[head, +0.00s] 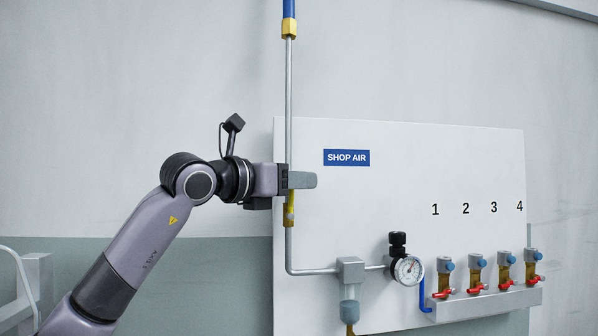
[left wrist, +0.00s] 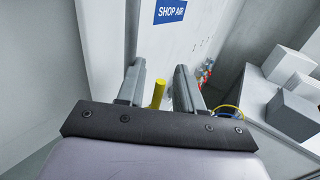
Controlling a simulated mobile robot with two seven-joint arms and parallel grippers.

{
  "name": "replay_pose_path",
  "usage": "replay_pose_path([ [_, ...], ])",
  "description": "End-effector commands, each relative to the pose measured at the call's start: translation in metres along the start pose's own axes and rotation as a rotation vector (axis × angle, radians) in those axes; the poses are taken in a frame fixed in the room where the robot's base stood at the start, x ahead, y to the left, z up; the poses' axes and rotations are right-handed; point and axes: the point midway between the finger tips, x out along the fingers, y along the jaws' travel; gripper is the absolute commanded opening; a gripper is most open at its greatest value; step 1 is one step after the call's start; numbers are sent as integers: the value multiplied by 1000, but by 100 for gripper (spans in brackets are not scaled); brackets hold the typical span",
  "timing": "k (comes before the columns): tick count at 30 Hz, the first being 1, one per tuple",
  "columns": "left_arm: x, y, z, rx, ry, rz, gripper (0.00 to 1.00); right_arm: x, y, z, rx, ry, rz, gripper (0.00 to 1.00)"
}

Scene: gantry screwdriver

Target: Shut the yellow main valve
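The yellow main valve (head: 289,210) sits on the vertical grey pipe at the left side of the white panel. Its upper part is hidden behind my left gripper (head: 303,180) in the head view. In the left wrist view, the yellow handle (left wrist: 158,94) shows between the two grey fingers of my left gripper (left wrist: 160,78). The fingers are apart, with a gap visible on both sides of the handle. I cannot tell how far the handle is from the fingertips in depth. My right gripper is in neither view.
The vertical pipe (head: 289,100) runs up to a brass fitting and bends right below to a filter (head: 350,272) and gauge (head: 408,270). Several outlets with red handles (head: 475,289) line the lower right.

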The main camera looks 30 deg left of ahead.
Motion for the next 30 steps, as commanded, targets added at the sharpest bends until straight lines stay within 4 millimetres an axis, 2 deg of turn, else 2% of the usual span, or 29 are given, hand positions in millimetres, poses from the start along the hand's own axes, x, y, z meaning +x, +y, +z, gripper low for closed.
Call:
replay_pose_path([
  [4, 10, 0, 0, 0, 1, 0, 36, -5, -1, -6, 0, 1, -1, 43],
  [12, 11, 0, -1, 1, 0, 0, 36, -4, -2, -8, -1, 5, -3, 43],
  [14, 11, 0, -1, 1, 0, 0, 16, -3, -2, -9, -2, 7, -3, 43],
  [15, 11, 0, -1, 1, 0, 0, 3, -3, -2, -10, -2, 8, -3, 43],
  [16, 11, 0, -1, 1, 0, 0, 0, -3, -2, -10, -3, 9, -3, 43],
  [25, 12, 0, 1, 7, 10, 0, 0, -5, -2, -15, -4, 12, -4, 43],
  [30, 14, -2, 3, 36, 54, 0, 0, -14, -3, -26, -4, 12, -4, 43],
])
